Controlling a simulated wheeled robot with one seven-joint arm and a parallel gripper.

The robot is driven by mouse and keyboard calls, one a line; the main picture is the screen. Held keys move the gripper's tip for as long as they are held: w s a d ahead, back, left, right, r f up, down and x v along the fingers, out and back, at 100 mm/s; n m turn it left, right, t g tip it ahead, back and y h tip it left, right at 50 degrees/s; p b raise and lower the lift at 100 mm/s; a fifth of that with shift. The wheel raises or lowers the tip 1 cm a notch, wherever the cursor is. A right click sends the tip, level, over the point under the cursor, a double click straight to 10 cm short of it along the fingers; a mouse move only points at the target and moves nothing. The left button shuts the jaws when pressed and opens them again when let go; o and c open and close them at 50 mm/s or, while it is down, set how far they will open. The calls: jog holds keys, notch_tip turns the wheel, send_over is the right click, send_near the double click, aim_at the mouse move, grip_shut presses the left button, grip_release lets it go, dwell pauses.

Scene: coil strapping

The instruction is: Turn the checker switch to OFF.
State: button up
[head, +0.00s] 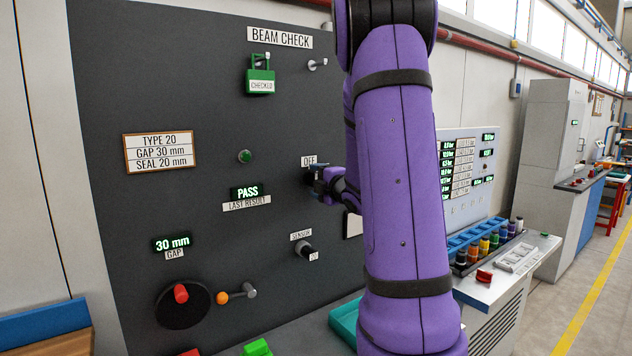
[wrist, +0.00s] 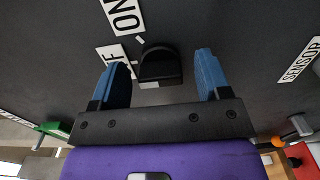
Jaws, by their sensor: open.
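The checker switch is a black knob (wrist: 160,62) on the dark panel in the wrist view, with a small pale mark on its lower edge. The ON label (wrist: 124,14) and a partly hidden OFF label (wrist: 113,54) sit to its upper left. My gripper (wrist: 162,74) is open, with one blue finger on each side of the knob and a visible gap on both sides. In the head view my gripper (head: 319,184) is at the panel just below the OFF label (head: 308,161); the switch is largely hidden there by my gripper and arm.
The panel also carries a green lock (head: 260,80), a PASS display (head: 247,191), a sensor knob (head: 304,249) below my gripper, and an orange-ended lever (head: 236,294) lower left. A console (head: 510,262) with coloured spools stands to the right.

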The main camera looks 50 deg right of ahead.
jog(key=v, duration=1)
jog(key=shift+w, duration=0.1)
jog(key=a+r+m+g, duration=0.3)
jog(key=a+m+g, duration=0.3)
jog(key=a+m, duration=0.6)
jog(key=s+a+f+m+g+y, duration=0.1)
jog(key=s+a+g+y, duration=0.1)
jog(key=s+a, duration=0.6)
jog(key=s+a+f+m+g+y, duration=0.1)
jog(key=s+a+g, duration=0.3)
jog(key=a, duration=0.9)
jog(key=s+m+y, duration=0.1)
jog(key=s, duration=0.2)
jog(key=shift+s+a, duration=0.2)
jog(key=shift+s, duration=0.15)
jog(key=shift+f, duration=0.15)
